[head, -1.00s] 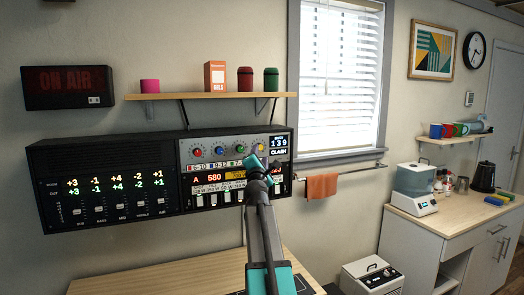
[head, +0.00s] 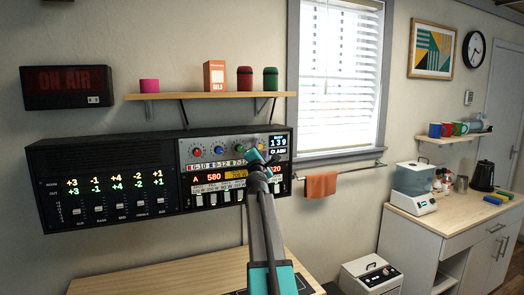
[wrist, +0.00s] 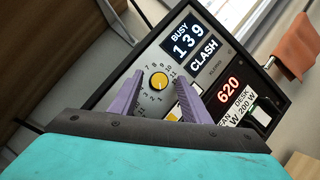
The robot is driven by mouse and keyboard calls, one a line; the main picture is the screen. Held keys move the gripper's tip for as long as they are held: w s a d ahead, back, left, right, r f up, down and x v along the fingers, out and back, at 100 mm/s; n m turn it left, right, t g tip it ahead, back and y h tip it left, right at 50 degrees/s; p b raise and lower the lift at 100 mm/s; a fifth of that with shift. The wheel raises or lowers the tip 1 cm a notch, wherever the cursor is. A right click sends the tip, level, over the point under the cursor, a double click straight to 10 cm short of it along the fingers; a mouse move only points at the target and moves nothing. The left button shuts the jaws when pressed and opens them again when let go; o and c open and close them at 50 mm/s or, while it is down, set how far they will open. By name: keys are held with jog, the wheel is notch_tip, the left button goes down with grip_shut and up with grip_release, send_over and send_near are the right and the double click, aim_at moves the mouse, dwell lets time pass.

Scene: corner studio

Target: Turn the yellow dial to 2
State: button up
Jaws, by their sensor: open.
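The yellow dial (wrist: 159,81) is a round knob on a grey panel with numbers around it, seen close in the wrist view. A small pale mark shows on its face, but I cannot tell exactly which number it points to. My gripper (wrist: 159,78) is open, its two purple fingers on either side of the dial in that view. I cannot tell whether they touch it. In the head view my gripper (head: 256,155) is in front of the panel's right part and hides most of the dial.
A red dial (head: 197,151), a blue dial (head: 219,150) and a green dial (head: 238,150) sit in a row to the left. A display (wrist: 186,42) reads BUSY 139, with CLASH below. A wooden shelf (head: 205,96) is above, and a desk (head: 170,275) below.

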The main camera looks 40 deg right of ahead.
jog(key=c, duration=1)
jog(key=shift+c, duration=0.2)
jog(key=shift+r+m+p, duration=0.2)
jog(key=shift+m+p, duration=0.3)
jog(key=shift+p, duration=0.55)
jog(key=m+g+p, duration=0.2)
jog(key=m+p, duration=0.1)
jog(key=p, duration=0.3)
jog(key=shift+r+y, duration=0.1)
jog(key=shift+y, duration=0.3)
jog(key=shift+m+p, duration=0.5)
jog(key=shift+p, duration=0.2)
jog(key=shift+f, duration=0.2)
jog(key=o, duration=1)
jog(key=shift+o, duration=0.2)
jog(key=shift+r, duration=0.1)
